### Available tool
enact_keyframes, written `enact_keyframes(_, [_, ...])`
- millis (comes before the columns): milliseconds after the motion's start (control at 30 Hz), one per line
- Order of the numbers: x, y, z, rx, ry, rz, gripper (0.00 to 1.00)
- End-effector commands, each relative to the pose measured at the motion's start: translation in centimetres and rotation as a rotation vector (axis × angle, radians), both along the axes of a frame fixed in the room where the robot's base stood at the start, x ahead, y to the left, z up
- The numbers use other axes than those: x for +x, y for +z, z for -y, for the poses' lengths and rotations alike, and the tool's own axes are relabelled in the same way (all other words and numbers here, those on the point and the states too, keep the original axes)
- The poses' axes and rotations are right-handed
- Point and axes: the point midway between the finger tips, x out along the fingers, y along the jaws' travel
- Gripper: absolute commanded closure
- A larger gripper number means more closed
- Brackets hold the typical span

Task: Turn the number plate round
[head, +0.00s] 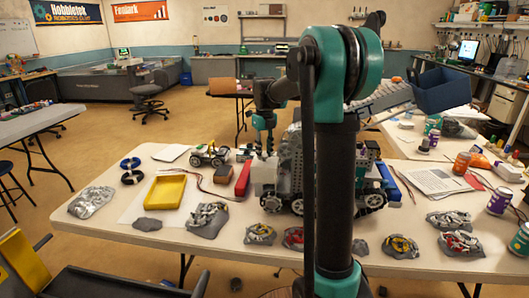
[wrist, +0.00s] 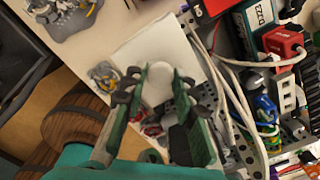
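A plain white panel (wrist: 150,48), which I take to be the number plate, lies below my gripper in the wrist view. I see no number on it. A round white knob (wrist: 160,87) shows on it between my fingertips. In the head view the panel looks like the white piece (head: 264,172) at the left end of the wheeled robot model (head: 291,170) on the table. My gripper (wrist: 159,76) points down over it, fingers apart on either side of the knob. Whether they touch the knob I cannot tell. My arm hides part of the model.
Wires and electronics (wrist: 262,105) crowd the right of the wrist view. On the white table (head: 110,215) are a yellow tray (head: 166,192), a red block (head: 243,178), a small wheeled car (head: 210,155) and several grey bags of parts (head: 260,234).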

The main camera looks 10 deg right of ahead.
Motion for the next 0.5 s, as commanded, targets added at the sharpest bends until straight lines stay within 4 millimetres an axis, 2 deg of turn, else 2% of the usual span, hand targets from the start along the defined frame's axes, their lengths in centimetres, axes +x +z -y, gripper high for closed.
enact_keyframes(33, [0.0,0.01,0.01,0.0,0.0,0.0,0.85])
enact_keyframes(167, [0.0,0.01,0.01,0.0,0.0,0.0,1.0])
enact_keyframes(500, [0.0,0.02,0.01,0.0,0.05,0.0,1.0])
